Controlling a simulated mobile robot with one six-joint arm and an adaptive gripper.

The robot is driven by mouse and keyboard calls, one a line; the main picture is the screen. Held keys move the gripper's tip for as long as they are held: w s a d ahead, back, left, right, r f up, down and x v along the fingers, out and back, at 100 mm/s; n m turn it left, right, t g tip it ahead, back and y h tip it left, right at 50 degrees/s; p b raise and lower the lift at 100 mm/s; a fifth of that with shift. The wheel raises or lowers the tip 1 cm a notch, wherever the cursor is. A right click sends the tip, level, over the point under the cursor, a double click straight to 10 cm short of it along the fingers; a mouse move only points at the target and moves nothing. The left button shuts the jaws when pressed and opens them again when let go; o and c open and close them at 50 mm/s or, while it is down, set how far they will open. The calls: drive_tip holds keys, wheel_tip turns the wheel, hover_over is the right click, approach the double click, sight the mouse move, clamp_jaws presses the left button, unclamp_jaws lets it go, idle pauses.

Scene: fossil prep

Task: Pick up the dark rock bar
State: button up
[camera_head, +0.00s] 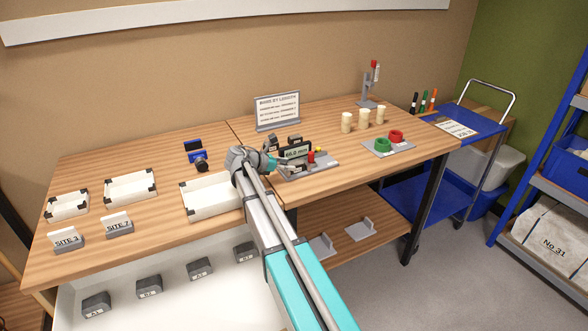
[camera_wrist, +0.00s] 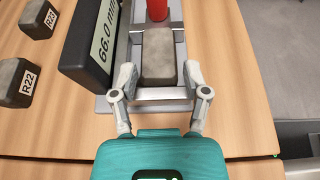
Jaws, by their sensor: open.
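The dark rock bar (camera_wrist: 158,55) is a grey-brown block lying on a grey metal measuring stand (camera_wrist: 176,100) in the wrist view. My gripper (camera_wrist: 159,78) is open, with one finger on each side of the bar's near end. Small gaps seem to show between the fingers and the bar; I cannot tell whether either touches. A black display (camera_wrist: 98,45) left of the bar reads 66.0 mm. A red cylinder (camera_wrist: 157,8) stands beyond the bar. In the head view, my gripper (camera_head: 285,166) is at the stand (camera_head: 322,164), and the bar is hard to make out.
Rock blocks labelled R22 (camera_wrist: 15,82) and another (camera_wrist: 38,18) lie left of the display. A white tray (camera_head: 208,210) is left of my arm. A sign (camera_head: 277,111) stands behind. Green and red rings (camera_head: 383,146) sit on a plate to the right.

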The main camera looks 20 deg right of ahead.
sight(297, 165)
drive_tip(key=shift+b+x, duration=0.75)
drive_tip(key=shift+x, duration=1.45)
drive_tip(key=shift+w, duration=0.1)
clamp_jaws()
